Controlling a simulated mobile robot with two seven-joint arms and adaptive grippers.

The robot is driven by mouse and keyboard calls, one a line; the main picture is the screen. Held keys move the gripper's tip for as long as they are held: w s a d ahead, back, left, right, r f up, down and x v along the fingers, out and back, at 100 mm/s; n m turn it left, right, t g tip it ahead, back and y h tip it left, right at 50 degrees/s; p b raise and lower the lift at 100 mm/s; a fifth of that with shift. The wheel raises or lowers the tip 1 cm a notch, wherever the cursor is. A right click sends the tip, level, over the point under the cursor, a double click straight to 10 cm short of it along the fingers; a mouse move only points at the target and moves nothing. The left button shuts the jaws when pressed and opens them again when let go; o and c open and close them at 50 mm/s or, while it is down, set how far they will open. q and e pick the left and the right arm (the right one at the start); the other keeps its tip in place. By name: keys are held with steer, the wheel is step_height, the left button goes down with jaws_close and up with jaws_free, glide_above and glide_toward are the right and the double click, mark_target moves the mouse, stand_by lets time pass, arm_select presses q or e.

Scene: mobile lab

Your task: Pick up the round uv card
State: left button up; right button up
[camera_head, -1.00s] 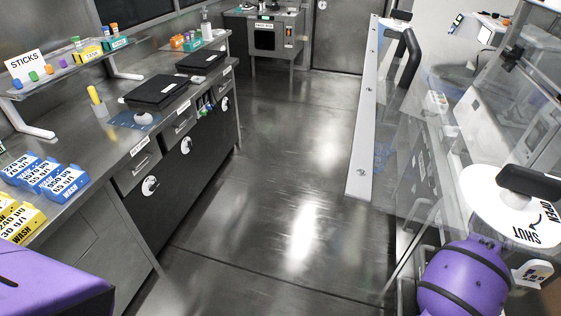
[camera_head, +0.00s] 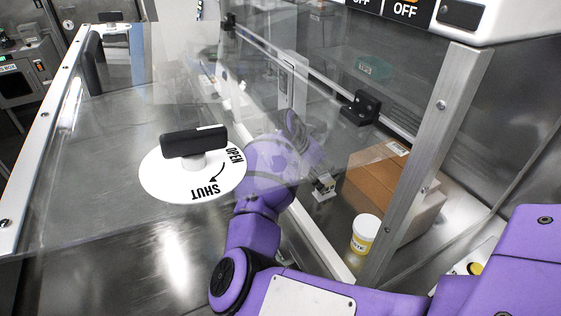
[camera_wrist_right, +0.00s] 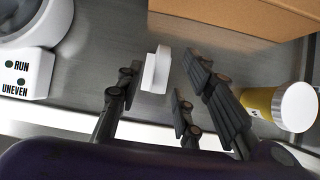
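A small white piece (camera_wrist_right: 156,70) stands on the metal surface in the right wrist view. It shows narrow, nearly edge-on, and I cannot tell whether it is the round uv card or a holder. My right gripper (camera_wrist_right: 160,92) is open, its dark fingers apart to the left and right of the white piece, with no clear contact. In the head view a small pale and metallic item (camera_head: 323,187) stands left of the cardboard box, behind clear panels. My purple right arm reaches in there, with its hand blurred by the panels. My left gripper is not in view.
A cardboard box (camera_head: 395,185) and a yellow jar with a white lid (camera_head: 365,234) stand close right. A white device marked RUN and UNEVEN (camera_wrist_right: 22,72) is at left in the wrist view. A round OPEN/SHUT handle plate (camera_head: 165,183) sits on the clear panel.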

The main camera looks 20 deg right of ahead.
mark_target(325, 193)
steer(key=x, duration=0.4)
steer(key=shift+f, duration=0.15)
jaws_close()
